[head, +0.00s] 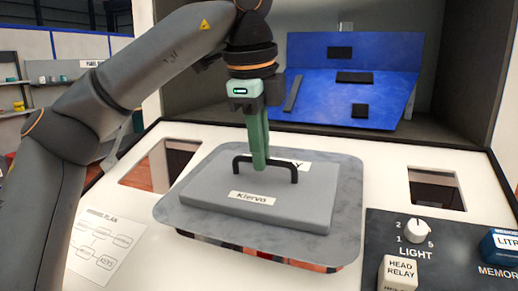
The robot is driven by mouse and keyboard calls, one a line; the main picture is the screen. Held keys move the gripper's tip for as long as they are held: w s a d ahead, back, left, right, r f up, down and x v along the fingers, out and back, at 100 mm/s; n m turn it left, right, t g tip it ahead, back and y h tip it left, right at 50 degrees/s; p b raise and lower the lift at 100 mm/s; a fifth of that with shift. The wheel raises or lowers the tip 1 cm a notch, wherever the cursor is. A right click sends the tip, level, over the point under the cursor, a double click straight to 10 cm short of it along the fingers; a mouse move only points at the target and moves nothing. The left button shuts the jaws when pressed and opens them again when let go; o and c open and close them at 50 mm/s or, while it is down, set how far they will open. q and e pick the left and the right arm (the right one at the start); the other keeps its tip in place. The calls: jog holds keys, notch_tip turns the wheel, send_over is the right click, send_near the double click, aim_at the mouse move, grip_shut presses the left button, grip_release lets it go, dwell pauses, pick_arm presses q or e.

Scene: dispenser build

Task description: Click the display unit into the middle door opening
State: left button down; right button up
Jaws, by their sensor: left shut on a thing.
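The display unit (225,190) is a grey block with a "Klervo" label and a black bar handle (242,164) on a wider grey plate. My left gripper (260,165), with green fingers, comes down from above and is shut on the handle. The unit lies over the middle of the white door panel (385,185) and covers the middle opening. A dark, reddish strip (262,255) shows under its front edge. I cannot tell whether the unit is seated or just above the panel. My right gripper is not in view.
The panel's left opening (165,165) and right opening (435,188) are uncovered. A blue tray (330,85) with several black parts stands behind. A plan sheet (100,243) lies front left. A dark control board (445,245) with a knob and labelled blocks is front right.

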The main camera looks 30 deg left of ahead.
aim_at(266, 172)
pick_arm(q)
jog(key=shift+b+x, duration=1.2)
jog(key=shift+x, duration=0.35)
dwell(2.1)
jog(key=shift+w+a, duration=0.2)
jog(key=c, duration=1.1)
grip_release()
jog(key=shift+c, duration=0.2)
jog(key=shift+o, duration=0.7)
jog(key=shift+w+f, duration=0.2)
jog(key=shift+w, duration=0.25)
jog(key=shift+o, duration=0.9)
jog(key=shift+w+a, duration=0.1)
jog(key=shift+w, duration=0.05)
jog(key=shift+o, duration=0.9)
jog(key=o, duration=0.6)
